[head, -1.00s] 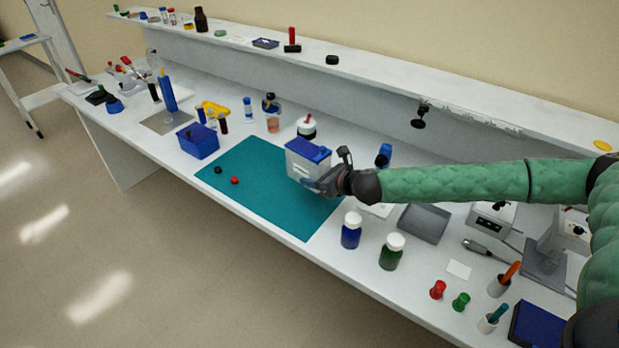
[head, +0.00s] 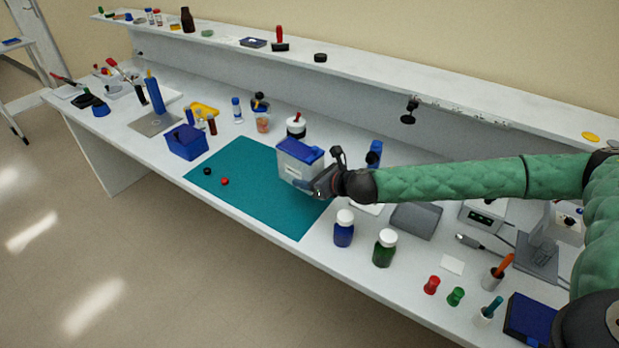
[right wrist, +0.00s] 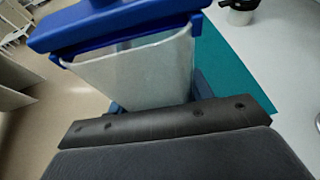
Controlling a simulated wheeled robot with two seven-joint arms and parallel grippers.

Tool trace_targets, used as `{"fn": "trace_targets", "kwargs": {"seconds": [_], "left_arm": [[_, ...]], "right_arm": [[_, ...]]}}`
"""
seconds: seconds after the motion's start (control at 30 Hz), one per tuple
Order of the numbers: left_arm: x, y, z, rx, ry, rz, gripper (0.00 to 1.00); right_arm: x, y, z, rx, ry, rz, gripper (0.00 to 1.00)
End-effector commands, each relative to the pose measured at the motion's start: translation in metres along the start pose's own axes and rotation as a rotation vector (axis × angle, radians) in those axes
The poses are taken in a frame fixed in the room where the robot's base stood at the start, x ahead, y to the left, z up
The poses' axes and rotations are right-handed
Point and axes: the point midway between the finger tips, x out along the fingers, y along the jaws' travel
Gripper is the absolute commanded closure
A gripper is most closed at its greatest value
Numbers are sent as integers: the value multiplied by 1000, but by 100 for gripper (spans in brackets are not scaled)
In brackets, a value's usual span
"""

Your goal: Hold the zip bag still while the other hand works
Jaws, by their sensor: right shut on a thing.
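The zip bag (head: 294,168) is a whitish, translucent pouch with a blue top, upright over the right part of the teal mat (head: 250,205). In the right wrist view the bag (right wrist: 140,72) fills the upper middle, its blue top (right wrist: 110,22) above the pale wall. My right gripper (head: 312,186) is shut on the bag at its lower right side. The fingertips are largely hidden in both views. I cannot tell whether the bag's bottom touches the mat. My left gripper is not in view.
A black cap (head: 207,171) and a red cap (head: 225,181) lie on the mat's left part. A blue box (head: 187,142) stands left of the mat. A blue bottle (head: 344,229) and a green bottle (head: 385,248) stand to the right. The mat's front is clear.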

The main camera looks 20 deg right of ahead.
Motion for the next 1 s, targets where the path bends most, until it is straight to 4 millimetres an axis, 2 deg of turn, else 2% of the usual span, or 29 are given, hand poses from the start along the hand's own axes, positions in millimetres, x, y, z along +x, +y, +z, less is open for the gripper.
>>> {"fn": "trace_targets", "kwargs": {"seconds": [1.0], "left_arm": [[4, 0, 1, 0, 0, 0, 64]], "right_arm": [[35, -14, -16, 0, -1, 0, 72]]}}
